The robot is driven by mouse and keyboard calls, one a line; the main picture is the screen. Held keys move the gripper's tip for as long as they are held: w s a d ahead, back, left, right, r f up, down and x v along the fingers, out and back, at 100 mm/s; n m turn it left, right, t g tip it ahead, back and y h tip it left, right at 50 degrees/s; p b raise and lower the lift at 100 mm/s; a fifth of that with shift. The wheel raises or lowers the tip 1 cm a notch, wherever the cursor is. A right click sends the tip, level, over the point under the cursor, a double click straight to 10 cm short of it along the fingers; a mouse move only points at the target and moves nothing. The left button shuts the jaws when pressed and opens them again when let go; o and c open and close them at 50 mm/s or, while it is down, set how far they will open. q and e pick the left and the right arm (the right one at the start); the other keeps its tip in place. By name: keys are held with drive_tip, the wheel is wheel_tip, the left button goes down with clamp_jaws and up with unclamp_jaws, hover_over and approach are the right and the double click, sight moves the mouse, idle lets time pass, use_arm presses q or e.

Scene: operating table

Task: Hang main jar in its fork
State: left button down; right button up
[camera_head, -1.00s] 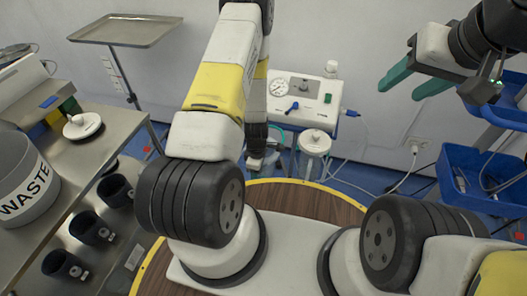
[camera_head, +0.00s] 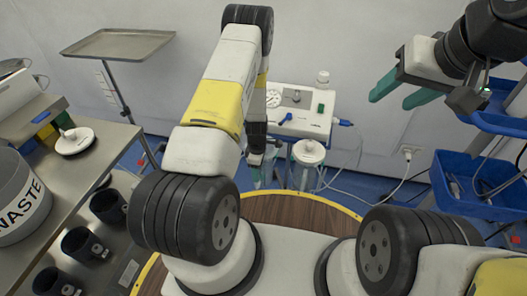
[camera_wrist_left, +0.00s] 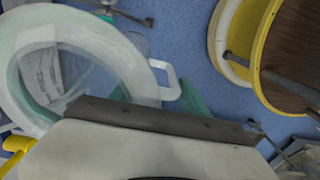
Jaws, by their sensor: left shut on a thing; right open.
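In the left wrist view, a large clear jar (camera_wrist_left: 100,55) with a pale rim and a white side loop fills the upper left. I look down into it, and no lid shows on it. My left gripper (camera_wrist_left: 160,95) has its teal fingers at the loop side and is shut on the jar. In the head view, my left arm hides most of this jar. The suction unit (camera_head: 300,112), with a round gauge, stands behind it, and a lidded jar (camera_head: 308,168) sits at its front right. I cannot make out the fork. My right gripper (camera_head: 390,101) is open and empty, raised at upper right.
A steel counter (camera_head: 100,145) at left holds a waste bin (camera_head: 18,205) and a white lid (camera_head: 75,141). Black cups (camera_head: 85,245) sit below. A tray stand (camera_head: 118,44) is at back left. Blue bins (camera_head: 470,185) are at right. Hoses and cables run over the blue floor.

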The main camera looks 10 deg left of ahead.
use_arm(q)
drive_tip(key=shift+w+f, duration=0.4)
drive_tip(key=shift+w, duration=0.4)
drive_tip(key=shift+w+f, duration=0.4)
drive_tip(key=shift+w, duration=0.35)
drive_tip(key=shift+c, duration=2.3)
unclamp_jaws()
wheel_tip(320, 180, up, 8)
